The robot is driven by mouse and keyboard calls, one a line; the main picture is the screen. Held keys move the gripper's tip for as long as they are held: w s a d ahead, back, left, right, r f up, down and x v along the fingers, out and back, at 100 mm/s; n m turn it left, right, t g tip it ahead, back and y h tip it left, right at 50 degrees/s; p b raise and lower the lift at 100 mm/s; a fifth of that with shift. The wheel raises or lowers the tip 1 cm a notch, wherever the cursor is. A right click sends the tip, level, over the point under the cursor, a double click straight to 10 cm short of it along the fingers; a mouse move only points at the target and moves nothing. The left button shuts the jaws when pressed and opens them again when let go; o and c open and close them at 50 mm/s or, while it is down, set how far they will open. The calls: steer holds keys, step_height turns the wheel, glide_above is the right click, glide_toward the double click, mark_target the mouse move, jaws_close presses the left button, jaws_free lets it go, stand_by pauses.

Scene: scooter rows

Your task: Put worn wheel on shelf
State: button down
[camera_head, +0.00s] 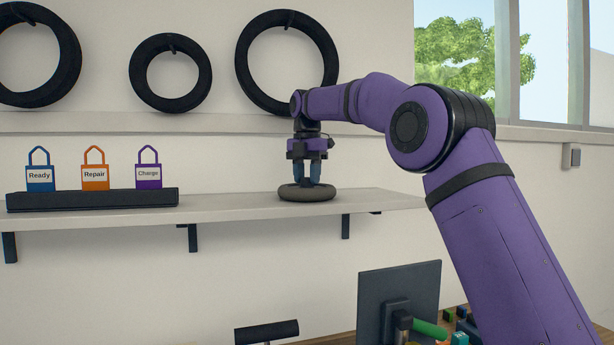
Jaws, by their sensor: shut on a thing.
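The worn wheel (306,194) is a small dark grey ring lying flat at the shelf's surface, toward its right part. The shelf (235,206) is a long pale board on dark brackets along the wall. My gripper (315,182) points straight down from above, with its blue fingers shut on the wheel's middle. The wheel appears to touch the shelf, but I cannot tell whether its full weight rests there. The fingertips are partly hidden inside the wheel.
A dark holder (95,199) with Ready (40,180), Repair (95,178) and Charge (148,178) tags stands on the shelf's left. Several black tyres (171,98) are above. The shelf between holder and wheel is clear. A monitor (385,300) stands below.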

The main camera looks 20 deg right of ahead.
steer(key=c, duration=0.7)
jaws_free()
steer(key=shift+f, duration=0.15)
steer(key=shift+r, duration=3.9)
steer(key=shift+s, duration=0.1)
